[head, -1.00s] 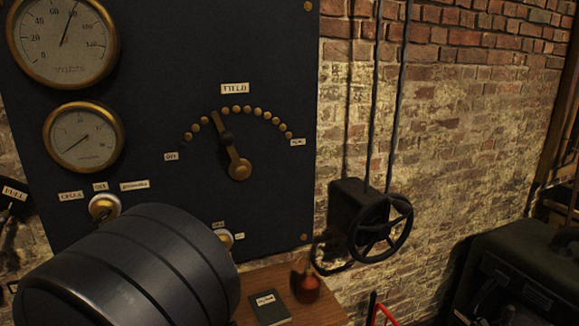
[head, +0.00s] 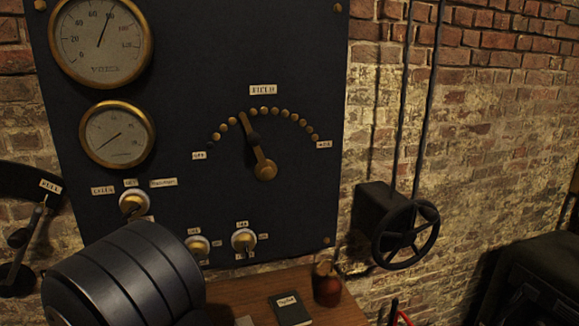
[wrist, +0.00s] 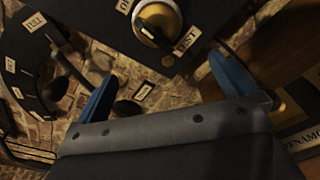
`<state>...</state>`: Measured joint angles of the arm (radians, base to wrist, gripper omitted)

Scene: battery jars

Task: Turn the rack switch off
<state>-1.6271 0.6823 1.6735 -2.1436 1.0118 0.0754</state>
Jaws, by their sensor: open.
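The dark panel (head: 200,120) carries several brass rotary switches. One switch (head: 133,203) is at the left beside small labels, and two more, a middle switch (head: 198,245) and a right switch (head: 244,240), sit along the lower edge. I cannot read which one is the rack switch. In the wrist view a brass switch (wrist: 157,22) with a dark handle stands beyond my fingers, with a label reading TEST beside it. My gripper (wrist: 162,68) is open and empty, its blue fingers apart and below that switch. In the head view my dark arm link hides the fingers.
A lever device (head: 28,235) labelled FULL is on the wall at left. A wooden shelf (head: 245,287) below the panel holds a dark notebook (head: 290,309) and a red-brown bottle (head: 326,287). A handwheel (head: 405,234) is at right.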

